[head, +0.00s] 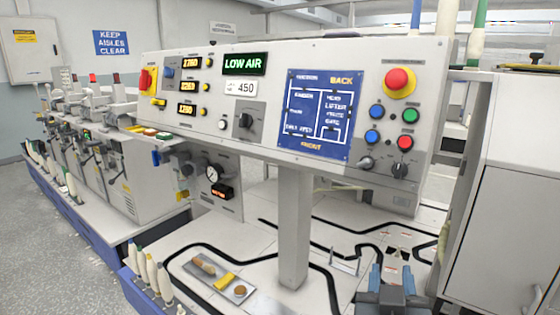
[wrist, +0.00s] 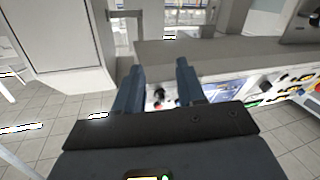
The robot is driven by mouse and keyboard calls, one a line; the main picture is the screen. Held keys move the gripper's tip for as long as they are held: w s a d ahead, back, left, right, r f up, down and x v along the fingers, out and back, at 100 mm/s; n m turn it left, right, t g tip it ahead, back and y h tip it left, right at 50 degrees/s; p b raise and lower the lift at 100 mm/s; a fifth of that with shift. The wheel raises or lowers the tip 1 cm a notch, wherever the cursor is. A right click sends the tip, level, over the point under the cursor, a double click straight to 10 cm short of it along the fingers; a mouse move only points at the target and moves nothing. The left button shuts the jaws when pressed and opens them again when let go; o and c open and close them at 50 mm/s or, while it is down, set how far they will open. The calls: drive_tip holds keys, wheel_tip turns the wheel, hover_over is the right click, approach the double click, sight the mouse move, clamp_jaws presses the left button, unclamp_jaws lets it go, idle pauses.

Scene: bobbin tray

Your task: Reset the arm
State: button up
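My gripper (head: 391,271) is at the bottom right of the head view, low in front of the machine and to the right of its grey post. Its two blue-grey fingers stand apart. In the wrist view my gripper (wrist: 159,68) also shows both fingers spread, with nothing held between them. The fingers touch nothing that I can make out. A small grey tray (head: 209,289) lies on the white deck left of the post, well away from my gripper. It holds a few brown and yellow pieces.
A wide control panel (head: 222,140) with screens, buttons and knobs overhangs the deck above and behind my gripper. Its post (head: 294,230) stands to the left. A grey cabinet (head: 505,235) closes off the right side. White bobbins (head: 151,272) stand at the deck's left edge.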

drive_tip(key=s+d+f+n+g+y, duration=0.1)
drive_tip(key=s+f+n+y, duration=0.15)
drive_tip(key=s+f, duration=0.5)
drive_tip(key=s+f+n+y, duration=0.1)
drive_tip(key=s+f+y, duration=0.3)
drive_tip(key=s, duration=0.6)
drive_tip(key=s+d+r, duration=0.1)
drive_tip(key=s+r, duration=0.1)
drive_tip(key=s, duration=0.8)
drive_tip(key=s+d+r+m, duration=0.1)
drive_tip(key=s+r, duration=0.2)
drive_tip(key=s, duration=0.8)
drive_tip(key=shift+s, duration=0.25)
drive_tip(key=shift+f+m, duration=0.1)
drive_tip(key=shift+m, duration=0.15)
